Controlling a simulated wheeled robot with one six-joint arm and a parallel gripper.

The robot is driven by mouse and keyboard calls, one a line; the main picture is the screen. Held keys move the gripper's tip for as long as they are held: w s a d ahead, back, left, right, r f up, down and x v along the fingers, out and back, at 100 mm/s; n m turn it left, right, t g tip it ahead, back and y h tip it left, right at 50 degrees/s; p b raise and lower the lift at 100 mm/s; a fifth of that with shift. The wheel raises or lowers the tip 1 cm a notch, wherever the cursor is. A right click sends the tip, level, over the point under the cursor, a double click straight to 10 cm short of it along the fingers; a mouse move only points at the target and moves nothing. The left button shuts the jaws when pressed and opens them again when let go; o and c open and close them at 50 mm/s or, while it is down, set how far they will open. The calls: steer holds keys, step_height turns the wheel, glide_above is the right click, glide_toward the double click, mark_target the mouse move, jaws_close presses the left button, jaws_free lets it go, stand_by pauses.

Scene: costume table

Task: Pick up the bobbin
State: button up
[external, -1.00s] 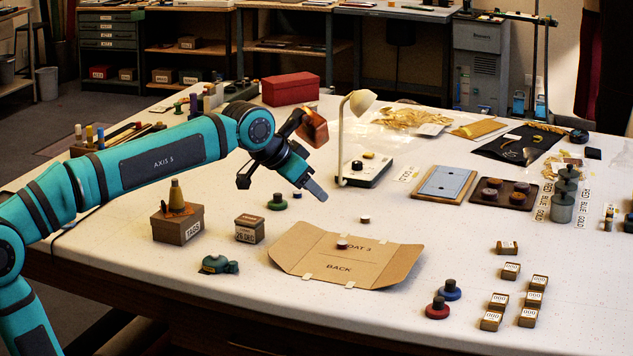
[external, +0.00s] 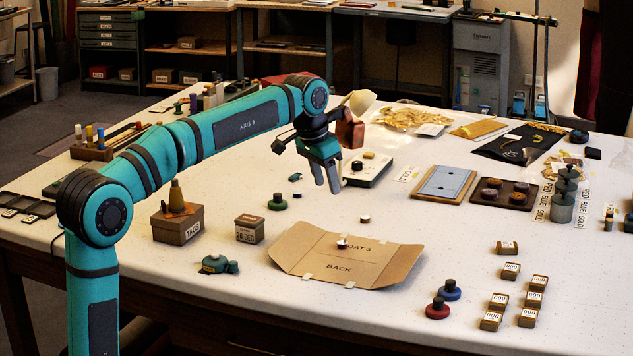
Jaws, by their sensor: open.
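Several small bobbin-like pieces with dark tops are in view, and I cannot tell for certain which is the bobbin. One with a pale side (external: 365,219) stands on the white table just behind the cardboard. A similar dark-red-and-white piece (external: 342,244) sits on the flat cardboard folder (external: 338,268) marked BACK. My gripper (external: 328,190) is open and empty. Its two fingers point down above the table, behind and to the left of the pale-sided piece, touching nothing that I can see.
A green spool (external: 278,202) and boxes marked TAGS (external: 178,228) and 28 DEC (external: 249,229) stand at left. Red (external: 437,308) and blue (external: 449,290) spools and small numbered blocks (external: 534,299) stand at front right.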

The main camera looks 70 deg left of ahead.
mark_target(340, 243)
steer(key=x, duration=1.5)
steer(key=shift+f, duration=0.4)
steer(key=shift+c, duration=0.5)
jaws_close()
